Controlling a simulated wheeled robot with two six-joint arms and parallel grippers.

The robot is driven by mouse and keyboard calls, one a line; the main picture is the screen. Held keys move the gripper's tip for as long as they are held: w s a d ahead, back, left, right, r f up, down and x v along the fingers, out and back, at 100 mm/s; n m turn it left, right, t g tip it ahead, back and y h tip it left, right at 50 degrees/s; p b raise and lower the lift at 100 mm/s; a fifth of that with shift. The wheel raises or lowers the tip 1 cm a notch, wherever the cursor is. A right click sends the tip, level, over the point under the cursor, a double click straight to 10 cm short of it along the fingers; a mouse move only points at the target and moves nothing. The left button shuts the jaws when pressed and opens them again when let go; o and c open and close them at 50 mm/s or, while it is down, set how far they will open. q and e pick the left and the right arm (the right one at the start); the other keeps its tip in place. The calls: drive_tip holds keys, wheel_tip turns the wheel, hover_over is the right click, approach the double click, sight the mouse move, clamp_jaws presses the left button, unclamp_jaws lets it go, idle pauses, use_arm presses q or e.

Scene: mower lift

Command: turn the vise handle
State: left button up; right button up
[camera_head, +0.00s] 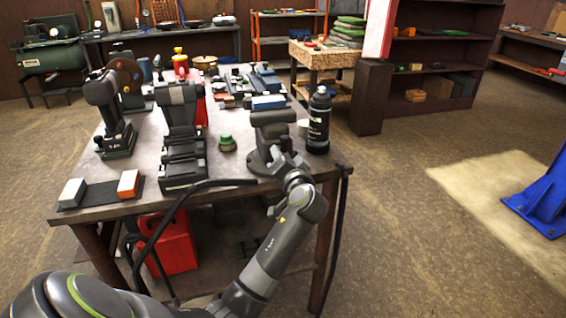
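The grey vise (273,120) stands near the front right corner of the workbench (107,192). Its base sits on the bench top, and its jaws are at the top. My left arm reaches up from the bottom of the view. Its wrist end, with the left gripper (290,175), is at the front of the vise, close to it or touching it. The fingers are small and partly hidden, so I cannot tell whether they are open or shut. I cannot make out the vise handle apart from the gripper. My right gripper is not in view.
A black spray bottle (319,122) stands just right of the vise. A small green-topped item (227,143) and a dark grey machine (182,130) are to the left. A red can (168,242) sits below the bench top. Floor to the right is open before a blue stand (543,203).

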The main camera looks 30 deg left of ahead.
use_arm(q)
drive_tip(key=shift+n+b, duration=0.35)
drive_tip(key=shift+n, duration=0.15)
idle(0.3)
idle(0.4)
drive_tip(key=o, duration=1)
